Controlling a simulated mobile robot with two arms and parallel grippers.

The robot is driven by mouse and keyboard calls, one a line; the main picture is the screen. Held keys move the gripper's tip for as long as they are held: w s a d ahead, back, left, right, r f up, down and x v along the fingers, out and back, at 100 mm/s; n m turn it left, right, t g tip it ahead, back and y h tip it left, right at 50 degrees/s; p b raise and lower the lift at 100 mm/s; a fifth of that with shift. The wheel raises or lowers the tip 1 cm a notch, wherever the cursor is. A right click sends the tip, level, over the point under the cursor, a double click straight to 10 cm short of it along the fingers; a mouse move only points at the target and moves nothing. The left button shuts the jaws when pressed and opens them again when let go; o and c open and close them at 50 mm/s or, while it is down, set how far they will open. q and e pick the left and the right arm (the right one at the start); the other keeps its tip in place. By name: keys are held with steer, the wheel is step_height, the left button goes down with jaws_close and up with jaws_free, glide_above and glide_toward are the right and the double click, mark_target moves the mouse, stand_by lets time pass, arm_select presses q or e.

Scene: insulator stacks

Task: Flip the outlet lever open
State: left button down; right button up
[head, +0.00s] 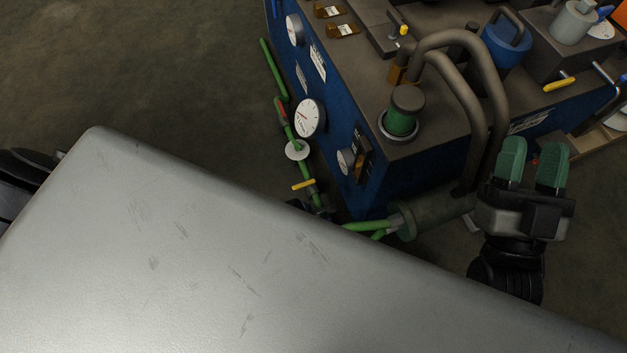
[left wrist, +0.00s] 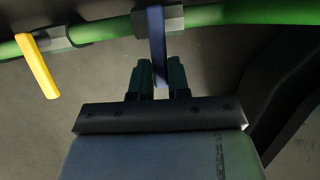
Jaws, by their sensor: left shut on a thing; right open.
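In the left wrist view, a blue lever (left wrist: 155,28) hangs down from a grey fitting on a green pipe (left wrist: 100,29). My left gripper (left wrist: 158,76) is shut on the lower end of this blue lever, one dark green finger on each side. A yellow lever (left wrist: 39,68) hangs tilted from another fitting on the same pipe, left of the gripper and apart from it. No label shows which is the outlet lever. In the head view, the left gripper is hidden. My right gripper (head: 531,162) is open and empty, beside a dark green cylinder (head: 436,214).
A blue machine (head: 375,150) with gauges (head: 309,118) stands at the upper middle. Green piping (head: 274,70) with a yellow handle (head: 303,185) runs along its left side. Thick curved pipes (head: 478,75) rise near the right gripper. Open floor (head: 130,70) lies at the upper left.

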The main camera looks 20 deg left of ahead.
arm_select(q)
steer(key=shift+s, duration=0.2)
arm_select(e)
steer(key=shift+w+f+g, duration=0.2)
steer(key=shift+g, duration=0.1)
arm_select(q)
steer(key=shift+d+n, duration=0.1)
steer(key=shift+n, duration=0.2)
arm_select(e)
steer(key=shift+d, duration=0.1)
arm_select(q)
steer(key=c, duration=1.1)
jaws_free()
steer(key=shift+r, duration=0.1)
arm_select(e)
steer(key=shift+f, duration=0.1)
